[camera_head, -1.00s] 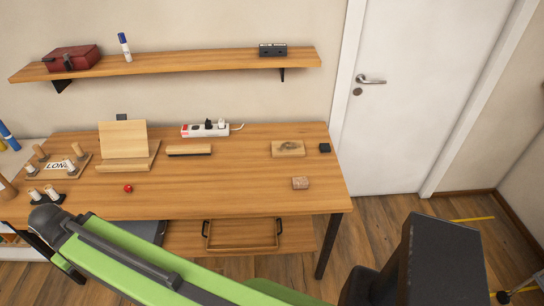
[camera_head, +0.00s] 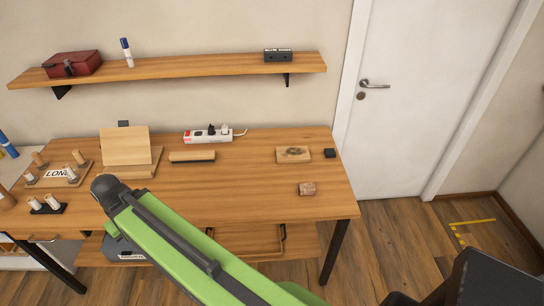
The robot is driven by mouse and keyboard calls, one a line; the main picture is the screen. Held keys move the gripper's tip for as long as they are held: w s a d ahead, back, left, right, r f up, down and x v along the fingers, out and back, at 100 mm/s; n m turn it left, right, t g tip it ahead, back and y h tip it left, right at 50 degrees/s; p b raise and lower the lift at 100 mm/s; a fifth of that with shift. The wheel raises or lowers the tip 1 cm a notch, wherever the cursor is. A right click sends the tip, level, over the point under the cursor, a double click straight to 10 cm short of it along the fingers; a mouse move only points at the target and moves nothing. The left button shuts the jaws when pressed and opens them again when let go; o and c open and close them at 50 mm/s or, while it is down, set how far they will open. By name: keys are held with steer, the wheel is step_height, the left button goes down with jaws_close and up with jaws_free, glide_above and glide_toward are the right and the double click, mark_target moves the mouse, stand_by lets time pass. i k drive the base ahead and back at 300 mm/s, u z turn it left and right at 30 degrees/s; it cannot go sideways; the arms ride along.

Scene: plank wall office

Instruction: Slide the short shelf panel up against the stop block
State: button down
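A short, flat wooden panel with a dark knot (camera_head: 293,155) lies on the right part of the desk. I take it to be the short shelf panel. A small black block (camera_head: 329,153) sits just to its right, with a narrow strip of desk between them. I take this to be the stop block. My green arm crosses the lower picture, its dark rounded joint over the left part of the desk, away from both. No gripper fingers show, so I cannot see the gripper's state.
The wooden desk (camera_head: 235,185) also holds a small reddish block (camera_head: 307,189), a wooden bar with a dark edge (camera_head: 192,156), a leaning board (camera_head: 125,145), a power strip (camera_head: 208,134) and a peg board at left. A wall shelf (camera_head: 200,66) hangs above.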

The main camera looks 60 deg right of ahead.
mark_target(290, 154)
steer(key=z, duration=0.1)
steer(key=i, duration=1)
steer(key=u, duration=0.1)
